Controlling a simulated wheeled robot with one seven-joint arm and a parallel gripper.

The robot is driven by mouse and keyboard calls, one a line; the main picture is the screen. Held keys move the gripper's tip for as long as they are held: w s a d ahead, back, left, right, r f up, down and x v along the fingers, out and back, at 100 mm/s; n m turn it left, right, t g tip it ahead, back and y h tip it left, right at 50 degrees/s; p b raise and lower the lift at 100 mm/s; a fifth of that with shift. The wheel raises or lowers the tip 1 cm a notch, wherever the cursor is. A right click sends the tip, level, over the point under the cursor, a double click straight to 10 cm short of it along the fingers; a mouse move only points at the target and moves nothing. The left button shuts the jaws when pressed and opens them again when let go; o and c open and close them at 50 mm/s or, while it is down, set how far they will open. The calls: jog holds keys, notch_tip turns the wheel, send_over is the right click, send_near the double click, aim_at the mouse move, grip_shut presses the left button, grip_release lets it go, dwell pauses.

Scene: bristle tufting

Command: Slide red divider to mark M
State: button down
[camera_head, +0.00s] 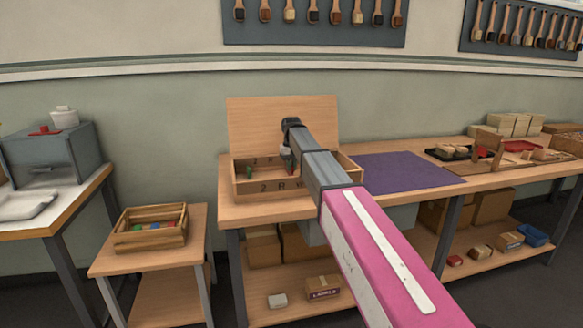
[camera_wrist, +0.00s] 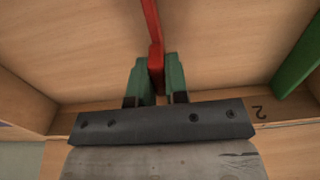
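The wooden box (camera_head: 240,189) stands on the workbench with characters on its walls; "2" and "R" are readable on the front, and the rest is hidden by my arm. In the wrist view the red divider (camera_wrist: 152,28) runs upright across the picture, its near end between the green fingertips of my gripper (camera_wrist: 157,78). Both fingertips appear to touch its sides. A green divider (camera_wrist: 300,55) stands apart to the right, near a "2" (camera_wrist: 259,112) on the box wall. Mark M cannot be made out. In the head view my gripper (camera_head: 287,160) is inside the box, partly hidden.
A purple mat (camera_head: 405,171) lies right of the box, with wooden trays and blocks (camera_head: 515,124) beyond. A small crate (camera_head: 150,230) with coloured pieces sits on a lower stand at left. A wooden board (camera_head: 250,122) rises behind the box.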

jog(key=w+d, duration=0.1)
jog(key=d, duration=0.3)
jog(key=w+d, duration=0.1)
jog(key=d, duration=0.4)
jog(key=w+d, duration=0.2)
jog(key=d, duration=0.2)
jog(key=shift+d, duration=0.4)
jog(key=c, duration=1.1)
grip_release()
jog(key=shift+d, duration=0.15)
jog(key=shift+r, duration=5.4)
